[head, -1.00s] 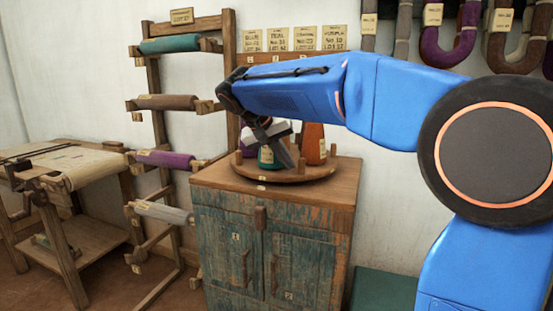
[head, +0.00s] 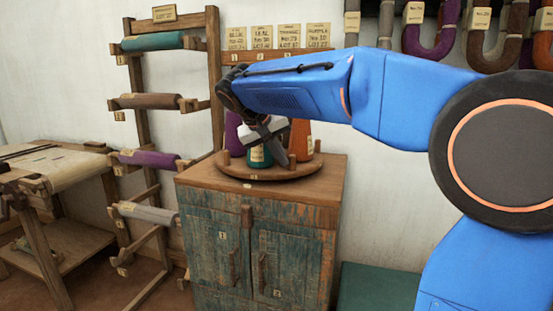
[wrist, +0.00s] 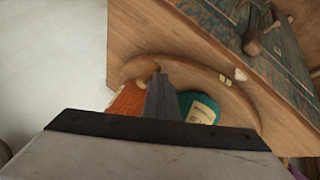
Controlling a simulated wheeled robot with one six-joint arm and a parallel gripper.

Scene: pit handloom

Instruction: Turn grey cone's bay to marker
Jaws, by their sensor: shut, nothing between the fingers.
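The round wooden turntable (head: 290,174) stands on the cabinet top, with upright pegs around its rim. A teal cone (head: 259,158) is at its front, a purple cone (head: 234,134) at left and an orange cone (head: 303,138) at right. The grey cone does not show; my gripper and arm cover part of the turntable. My gripper (head: 282,154) is shut and empty, pointing down between the teal and orange cones. In the wrist view its fingers (wrist: 158,78) lie between the orange cone (wrist: 127,100) and the teal cone (wrist: 199,107); contact cannot be told. A small pale tag (wrist: 240,74) lies beside the turntable's rim, possibly the marker.
The worn blue-green cabinet (head: 220,245) has two doors. A rack (head: 135,75) of cloth rolls stands left, beside a loom table (head: 50,170). Labels and yarn hanks (head: 432,35) hang on the wall behind. A green box (head: 375,288) sits right of the cabinet.

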